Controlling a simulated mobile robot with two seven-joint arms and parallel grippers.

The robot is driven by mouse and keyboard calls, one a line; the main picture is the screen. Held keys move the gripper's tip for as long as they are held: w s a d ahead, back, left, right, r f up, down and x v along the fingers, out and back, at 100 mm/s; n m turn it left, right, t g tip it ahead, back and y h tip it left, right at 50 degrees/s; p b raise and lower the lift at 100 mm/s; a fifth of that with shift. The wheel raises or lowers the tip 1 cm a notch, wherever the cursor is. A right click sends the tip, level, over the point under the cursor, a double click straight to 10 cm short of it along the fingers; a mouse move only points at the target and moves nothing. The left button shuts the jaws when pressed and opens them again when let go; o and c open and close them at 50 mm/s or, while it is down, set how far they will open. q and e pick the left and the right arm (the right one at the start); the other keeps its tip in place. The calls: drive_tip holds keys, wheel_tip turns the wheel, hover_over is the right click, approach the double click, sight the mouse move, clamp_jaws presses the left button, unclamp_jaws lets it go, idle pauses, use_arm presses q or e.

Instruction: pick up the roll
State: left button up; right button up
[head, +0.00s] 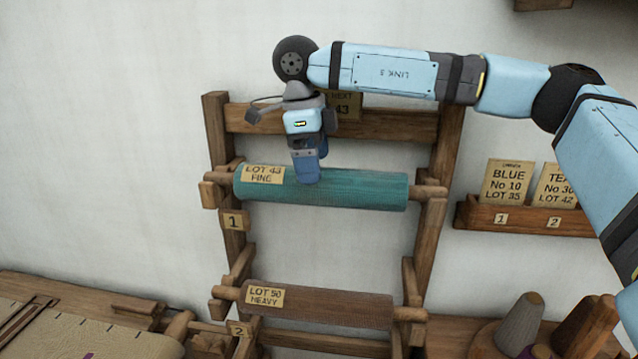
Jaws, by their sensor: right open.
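A teal roll (365,190) tagged "LOT 43 FINE" lies across the upper holders of a wooden rack (440,160), beside the plate marked 1. A brown roll (340,307) tagged "LOT 50 HEAVY" lies across the lower holders, beside the plate marked 2. My right gripper (307,178) points down at the teal roll, a little left of its middle. It is open, and its fingertips overlap the roll's upper part in the picture. I cannot tell whether they touch it. My left gripper is not in view.
A card holder (520,217) with cards for blue and another colour is on the wall at right. Grey and brown cones (520,322) stand on a round base at lower right. A loom with cloth (85,335) fills the lower left. The wall left of the rack is bare.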

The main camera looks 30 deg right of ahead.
sight(320, 187)
drive_tip(key=shift+s+d+f+p, duration=0.15)
drive_tip(key=shift+s+f+p, duration=0.55)
drive_tip(key=shift+f+p, duration=0.1)
drive_tip(key=shift+d+f, duration=0.2)
drive_tip(key=shift+f, duration=1.05)
drive_tip(key=shift+w+f, duration=0.2)
drive_tip(key=shift+f, duration=0.1)
drive_tip(key=shift+s+r, duration=0.1)
drive_tip(key=shift+s, duration=0.05)
drive_tip(key=shift+c, duration=1)
drive_tip(key=c, duration=1.1)
drive_tip(key=shift+c, duration=0.3)
drive_tip(key=shift+r, duration=0.15)
